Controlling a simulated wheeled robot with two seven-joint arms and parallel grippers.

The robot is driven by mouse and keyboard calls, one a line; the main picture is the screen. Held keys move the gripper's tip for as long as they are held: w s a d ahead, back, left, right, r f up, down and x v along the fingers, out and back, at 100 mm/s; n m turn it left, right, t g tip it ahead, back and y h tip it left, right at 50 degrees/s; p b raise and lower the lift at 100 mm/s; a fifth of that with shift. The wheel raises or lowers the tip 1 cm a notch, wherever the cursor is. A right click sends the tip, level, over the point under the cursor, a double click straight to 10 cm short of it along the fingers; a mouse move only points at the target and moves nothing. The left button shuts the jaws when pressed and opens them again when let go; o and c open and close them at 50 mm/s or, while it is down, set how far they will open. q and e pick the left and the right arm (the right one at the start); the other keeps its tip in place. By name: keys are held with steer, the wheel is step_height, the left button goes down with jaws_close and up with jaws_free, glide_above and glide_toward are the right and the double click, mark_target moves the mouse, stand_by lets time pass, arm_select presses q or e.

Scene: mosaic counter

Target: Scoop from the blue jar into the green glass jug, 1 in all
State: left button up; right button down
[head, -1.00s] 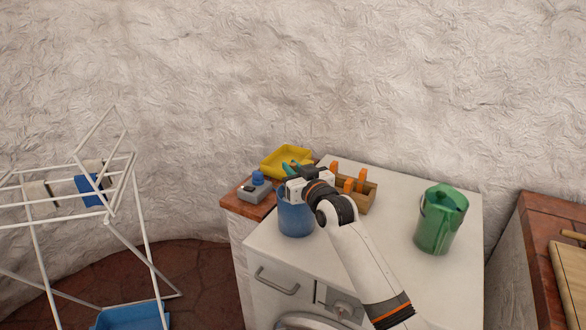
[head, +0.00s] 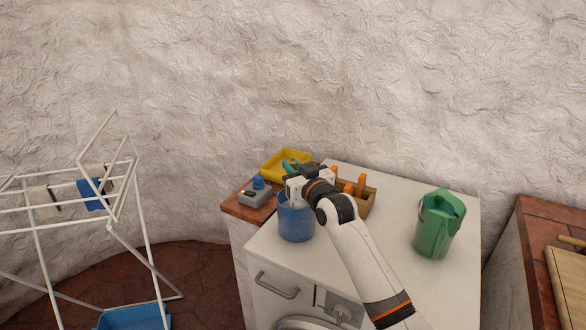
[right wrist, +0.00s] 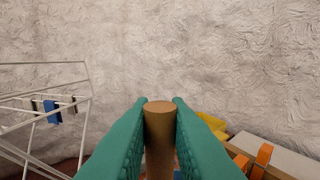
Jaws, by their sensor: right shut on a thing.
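The blue jar (head: 297,224) stands upright on the front left of the white washing machine top. My right gripper (head: 291,178) is above the jar's mouth. In the right wrist view its teal fingers (right wrist: 160,130) are shut on a brown cylindrical handle (right wrist: 160,115). The other end of this handled tool is hidden, and I cannot tell whether it is inside the jar. The green glass jug (head: 437,228) stands upright on the right of the same top, apart from my arm. My left gripper is not in view.
A wooden box with orange-handled things (head: 366,201) stands behind my right wrist. A yellow tray (head: 272,168) and a grey device with a blue knob (head: 256,193) are at the left. A white drying rack (head: 130,190) stands far left. The top between jar and jug is crossed by my arm.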

steer(key=shift+r+p, duration=3.35)
steer(key=shift+r, duration=0.75)
steer(key=shift+f, duration=0.1)
